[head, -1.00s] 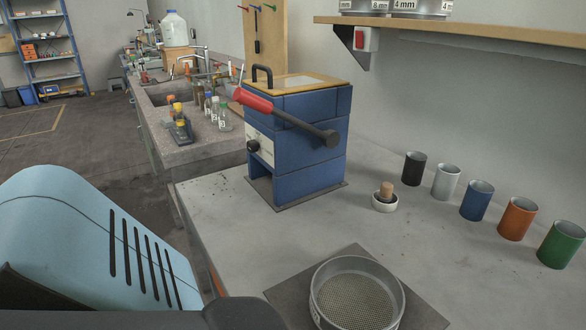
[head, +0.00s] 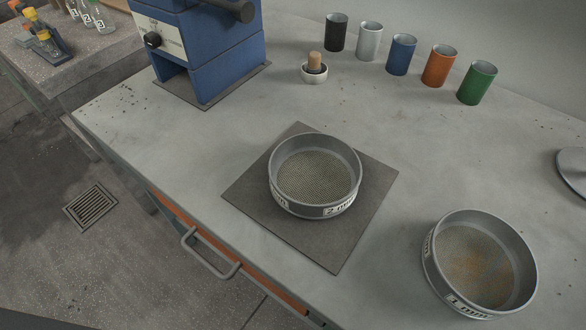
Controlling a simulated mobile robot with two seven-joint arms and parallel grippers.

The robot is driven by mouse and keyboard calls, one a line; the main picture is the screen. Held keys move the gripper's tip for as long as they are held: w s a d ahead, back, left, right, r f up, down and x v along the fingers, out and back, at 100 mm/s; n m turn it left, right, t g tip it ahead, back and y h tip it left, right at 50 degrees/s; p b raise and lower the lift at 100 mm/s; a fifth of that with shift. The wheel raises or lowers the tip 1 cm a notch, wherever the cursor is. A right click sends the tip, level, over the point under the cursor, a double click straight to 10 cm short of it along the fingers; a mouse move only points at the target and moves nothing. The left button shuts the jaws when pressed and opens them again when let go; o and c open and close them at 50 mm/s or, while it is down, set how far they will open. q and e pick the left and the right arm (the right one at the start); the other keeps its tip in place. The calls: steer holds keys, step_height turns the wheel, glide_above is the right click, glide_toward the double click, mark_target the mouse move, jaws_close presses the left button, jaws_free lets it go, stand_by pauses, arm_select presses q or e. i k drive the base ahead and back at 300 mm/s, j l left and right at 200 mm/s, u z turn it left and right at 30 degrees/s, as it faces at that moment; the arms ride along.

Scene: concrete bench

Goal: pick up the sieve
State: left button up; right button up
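A round metal sieve (head: 314,176) with a mesh bottom and a "2 mm" label stands on a dark square mat (head: 254,206) in the middle of the bench. A second sieve (head: 480,262), labelled "1 mm", stands on the bare bench at the lower right, with a brownish patch on its mesh. The two sieves are apart. Neither of my grippers shows in the head view.
A blue machine (head: 212,50) stands at the back left. A mortar with pestle (head: 314,70) and a row of coloured cups (head: 402,54) stand along the back. A round metal object (head: 574,170) is cut off at the right edge. A drawer handle (head: 210,254) sticks out in front.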

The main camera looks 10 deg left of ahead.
mark_target(313, 176)
steer(key=k+z, duration=0.2)
steer(key=z, duration=0.25)
steer(key=k+z, duration=0.2)
steer(key=z, duration=0.2)
